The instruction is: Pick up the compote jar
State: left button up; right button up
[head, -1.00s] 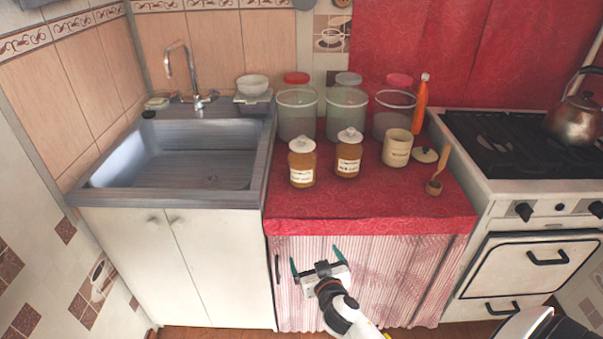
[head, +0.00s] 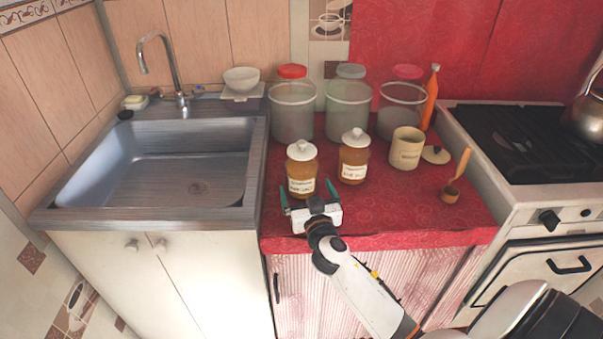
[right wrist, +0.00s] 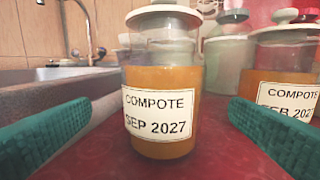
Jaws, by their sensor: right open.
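Two amber compote jars with white lids stand upright on the red counter (head: 390,215). The left compote jar (head: 302,170) is labelled "COMPOTE SEP 2027" and fills the middle of the right wrist view (right wrist: 162,112). The right compote jar (head: 354,157) also shows at the right of the wrist view (right wrist: 285,85); its label appears to read "FEB 2027". My right gripper (head: 309,194) is open just in front of the left jar. Its teal fingers spread to either side of that jar, with gaps and no visible contact. My left gripper is not in view.
Behind stand large glass jars with red (head: 292,110), grey (head: 348,105) and pink (head: 402,105) lids. A cream canister (head: 406,148), a wooden scoop (head: 450,195) and an orange bottle (head: 430,98) are to the right. The sink (head: 160,165) is left, the stove (head: 525,140) right.

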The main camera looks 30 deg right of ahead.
aim_at(302, 142)
jog(key=shift+w+d, duration=0.2)
jog(key=shift+w, duration=0.45)
jog(key=shift+w+d, duration=0.15)
jog(key=shift+w, duration=0.1)
jog(key=shift+w+d, duration=0.1)
jog(key=shift+w, duration=0.2)
jog(key=x, duration=0.2)
jog(key=p+x, duration=0.1)
jog(key=x, duration=0.1)
jog(key=shift+w+d+r, duration=0.25)
jog(key=c, duration=1.4)
jog(key=shift+r, duration=0.1)
jog(key=shift+c, duration=0.7)
notch_tip(302, 142, up, 10)
jog(key=p, duration=0.3)
jog(key=shift+f, duration=0.2)
notch_tip(302, 142, up, 3)
jog(key=shift+r+p, duration=0.2)
jog(key=shift+p, duration=1.05)
pick_arm(q)
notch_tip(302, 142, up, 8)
jog(key=p, duration=0.1)
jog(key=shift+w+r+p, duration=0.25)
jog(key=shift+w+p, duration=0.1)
jog(key=shift+p, duration=0.05)
pick_arm(e)
jog(key=shift+r, duration=1.05)
